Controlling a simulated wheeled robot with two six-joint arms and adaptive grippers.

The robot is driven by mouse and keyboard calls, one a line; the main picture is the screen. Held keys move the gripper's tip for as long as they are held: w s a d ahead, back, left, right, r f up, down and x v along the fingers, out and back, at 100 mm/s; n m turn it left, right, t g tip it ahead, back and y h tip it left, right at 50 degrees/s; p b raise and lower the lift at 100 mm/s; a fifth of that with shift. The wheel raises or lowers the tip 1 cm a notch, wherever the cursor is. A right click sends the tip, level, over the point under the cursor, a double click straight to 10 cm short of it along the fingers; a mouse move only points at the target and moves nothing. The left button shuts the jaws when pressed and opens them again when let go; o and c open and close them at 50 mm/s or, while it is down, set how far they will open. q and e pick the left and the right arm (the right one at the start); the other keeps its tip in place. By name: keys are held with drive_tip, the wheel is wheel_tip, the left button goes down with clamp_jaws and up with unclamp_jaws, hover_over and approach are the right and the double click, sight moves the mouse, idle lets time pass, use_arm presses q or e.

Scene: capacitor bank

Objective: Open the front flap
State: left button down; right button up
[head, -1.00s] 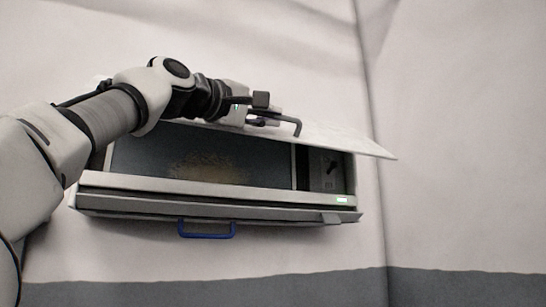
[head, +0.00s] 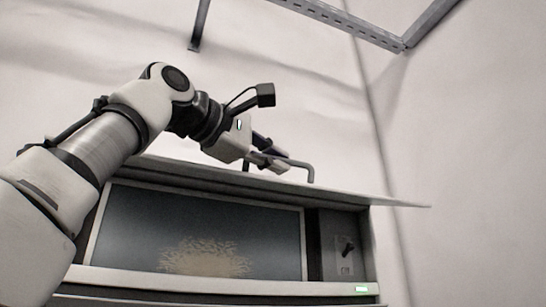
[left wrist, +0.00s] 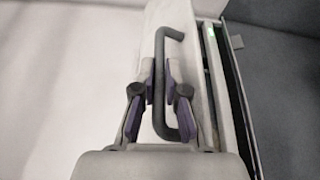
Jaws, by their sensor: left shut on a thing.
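The front flap (head: 350,191) of the wall-mounted cabinet is raised and sticks out over the opening, its edge towards me. A dark bar handle (head: 309,171) stands on its upper side, and it also shows in the left wrist view (left wrist: 183,115). My left gripper (head: 283,163) is above the flap, with its fingers (left wrist: 165,95) closed around the handle bar. Part of the handle is hidden behind the fingers. The cabinet's inside shows a dark panel (head: 150,225) with a tan branching pattern. My right gripper is not in view.
A small switch plate (head: 345,255) is at the right inside the cabinet. A green light (head: 361,289) glows on the lower front rail (head: 230,283). A metal bracket frame (head: 350,22) is on the wall above. The wall to the right is bare.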

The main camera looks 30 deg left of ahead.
use_arm(q)
drive_tip(key=c, duration=1.5)
unclamp_jaws()
drive_tip(key=shift+w+d, duration=0.1)
